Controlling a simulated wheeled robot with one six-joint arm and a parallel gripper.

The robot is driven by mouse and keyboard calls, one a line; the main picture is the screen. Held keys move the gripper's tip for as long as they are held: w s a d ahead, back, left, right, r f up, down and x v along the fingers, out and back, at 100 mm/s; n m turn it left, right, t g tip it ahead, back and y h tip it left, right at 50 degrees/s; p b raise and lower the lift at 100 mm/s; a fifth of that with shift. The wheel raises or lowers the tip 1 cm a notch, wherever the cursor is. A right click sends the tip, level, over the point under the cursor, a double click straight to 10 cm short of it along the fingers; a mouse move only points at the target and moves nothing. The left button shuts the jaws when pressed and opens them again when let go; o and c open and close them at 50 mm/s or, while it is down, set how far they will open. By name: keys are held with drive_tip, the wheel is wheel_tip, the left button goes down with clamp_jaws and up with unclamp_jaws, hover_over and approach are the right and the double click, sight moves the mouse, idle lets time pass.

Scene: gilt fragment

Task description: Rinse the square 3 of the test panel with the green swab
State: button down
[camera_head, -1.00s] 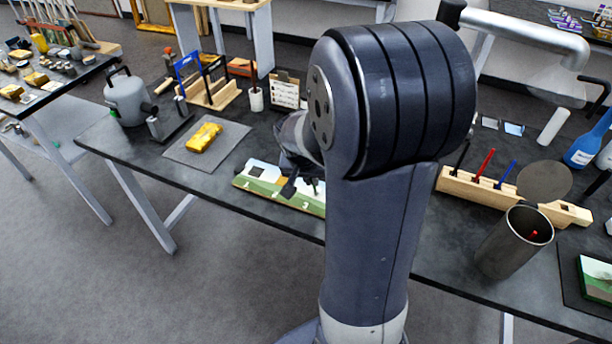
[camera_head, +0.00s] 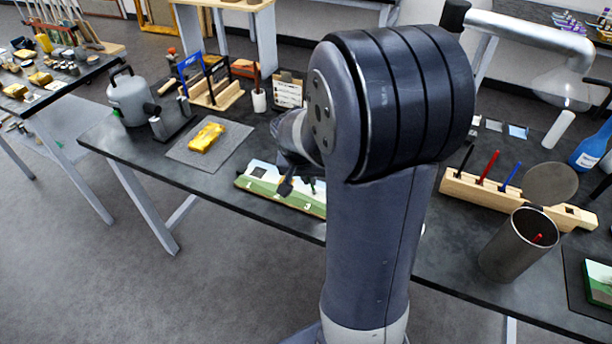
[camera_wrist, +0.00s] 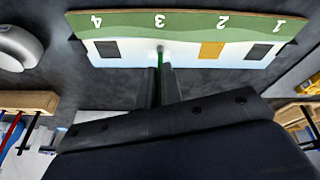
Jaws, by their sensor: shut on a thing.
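The test panel (camera_head: 262,187) lies on the dark table, partly hidden by my arm in the head view. In the wrist view the panel (camera_wrist: 185,22) shows upside down, with numbers 4, 3, 2, 1 from left to right. Squares 4 and 1 look dark and square 2 is ochre. My gripper (camera_wrist: 158,82) is shut on the green swab (camera_wrist: 159,70), which points towards the panel. Its pale tip is at square 3 (camera_wrist: 160,47) and covers part of it; whether it touches cannot be told. My gripper (camera_head: 299,186) is over the panel in the head view.
The wooden swab rack (camera_head: 471,190) holds black, red and blue swabs at the right. A metal can (camera_head: 508,255) with a red stick stands in front of it. A gilt fragment (camera_head: 205,137) lies on a grey mat (camera_head: 232,143) at the left, near a grey canister (camera_head: 131,98).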

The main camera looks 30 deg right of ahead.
drive_tip(key=shift+s+d+b, duration=0.35)
drive_tip(key=shift+s+b, duration=0.05)
drive_tip(key=shift+s, duration=0.15)
idle(1.0)
drive_tip(key=shift+w+a, duration=0.75)
drive_tip(key=shift+w, duration=0.25)
drive_tip(key=shift+r, duration=0.1)
